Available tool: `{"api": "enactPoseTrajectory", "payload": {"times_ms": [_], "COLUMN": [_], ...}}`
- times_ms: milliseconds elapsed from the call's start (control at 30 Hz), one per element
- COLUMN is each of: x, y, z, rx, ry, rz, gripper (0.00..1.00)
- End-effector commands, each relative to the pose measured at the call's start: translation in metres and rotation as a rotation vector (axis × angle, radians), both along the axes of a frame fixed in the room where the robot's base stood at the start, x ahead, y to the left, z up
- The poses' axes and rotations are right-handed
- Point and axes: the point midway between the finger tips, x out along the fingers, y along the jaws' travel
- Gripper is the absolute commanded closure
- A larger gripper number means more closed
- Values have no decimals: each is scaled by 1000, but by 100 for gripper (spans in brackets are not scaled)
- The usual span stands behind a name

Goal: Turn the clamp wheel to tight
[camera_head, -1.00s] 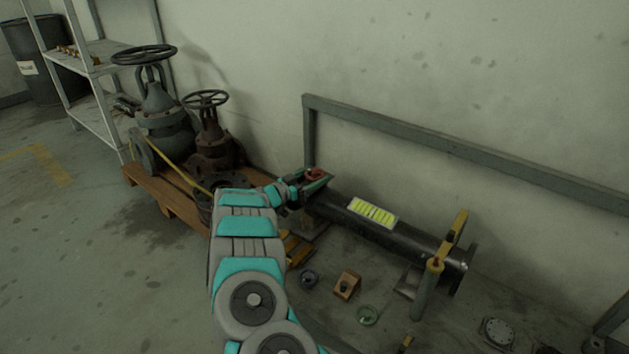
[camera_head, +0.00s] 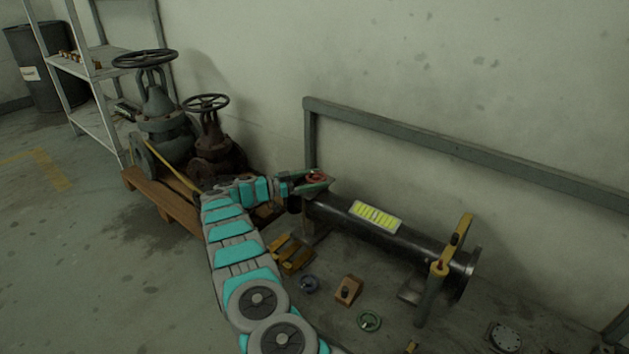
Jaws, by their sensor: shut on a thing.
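A small red wheel (camera_head: 318,176) sits at the left end of the dark pipe (camera_head: 345,218), near the foot of the wall frame. I take it for the clamp wheel. My gripper (camera_head: 312,183) is at this wheel, its jaws shut on it. The fingers and the end of my arm partly hide the wheel and the clamp under it. How tight the clamp is cannot be told from here.
A grey frame (camera_head: 450,146) runs along the wall behind the pipe. A yellow-topped stand (camera_head: 440,268) is at the pipe's right end. A green ring (camera_head: 369,321) and an orange block (camera_head: 348,290) lie in front. Large valves (camera_head: 158,110) stand on a wooden pallet (camera_head: 160,202) at left.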

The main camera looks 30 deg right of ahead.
Motion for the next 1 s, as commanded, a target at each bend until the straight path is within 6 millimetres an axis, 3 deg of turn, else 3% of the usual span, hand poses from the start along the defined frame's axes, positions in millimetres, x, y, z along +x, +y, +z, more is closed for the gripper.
{"api": "enactPoseTrajectory", "payload": {"times_ms": [567, 600, 700, 1000], "x": [0, 0, 0, 1], "y": [-1, -1, -1, 4], "z": [3, 3, 2, 2], "rx": [-4, -5, -4, -3], "ry": [0, -1, 0, 0], "rz": [-12, -12, -13, -13], "gripper": [70, 10, 0, 0]}}
